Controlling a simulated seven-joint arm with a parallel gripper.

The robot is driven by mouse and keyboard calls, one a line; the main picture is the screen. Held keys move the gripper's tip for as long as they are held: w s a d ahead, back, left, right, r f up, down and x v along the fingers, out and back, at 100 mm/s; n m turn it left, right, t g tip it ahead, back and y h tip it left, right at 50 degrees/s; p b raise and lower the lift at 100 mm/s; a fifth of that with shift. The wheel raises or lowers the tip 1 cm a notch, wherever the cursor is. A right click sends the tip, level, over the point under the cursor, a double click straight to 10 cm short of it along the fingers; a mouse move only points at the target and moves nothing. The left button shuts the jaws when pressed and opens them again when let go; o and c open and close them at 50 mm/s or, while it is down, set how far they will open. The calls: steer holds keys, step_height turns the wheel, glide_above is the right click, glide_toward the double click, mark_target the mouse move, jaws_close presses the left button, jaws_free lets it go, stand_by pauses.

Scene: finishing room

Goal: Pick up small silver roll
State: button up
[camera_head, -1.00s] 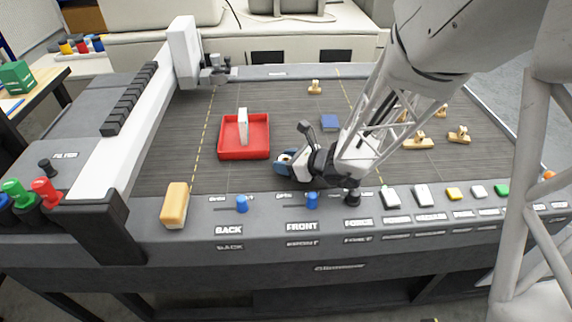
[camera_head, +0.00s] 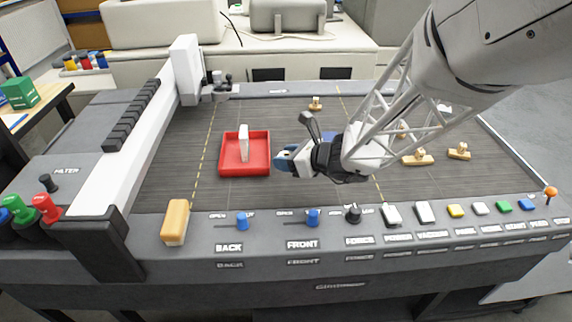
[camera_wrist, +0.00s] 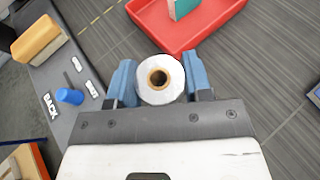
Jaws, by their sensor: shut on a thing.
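The small silver roll (camera_wrist: 147,92) shows end-on in the wrist view, a pale ring with a brown core. My gripper (camera_wrist: 160,84) is shut on it, with one blue finger on each side. In the head view my gripper (camera_head: 287,160) is over the dark bed, just right of the red tray. The roll is mostly hidden by the fingers there. I cannot tell exactly how high it is above the bed.
The red tray (camera_head: 230,168) holds an upright white block (camera_head: 244,144). A tan block (camera_head: 175,222) rests on the front panel near blue knobs (camera_head: 242,222). Wooden stamps (camera_head: 417,159) lie on the right of the bed. A white gantry (camera_head: 130,142) stands at left.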

steer(key=shift+r, duration=1.3)
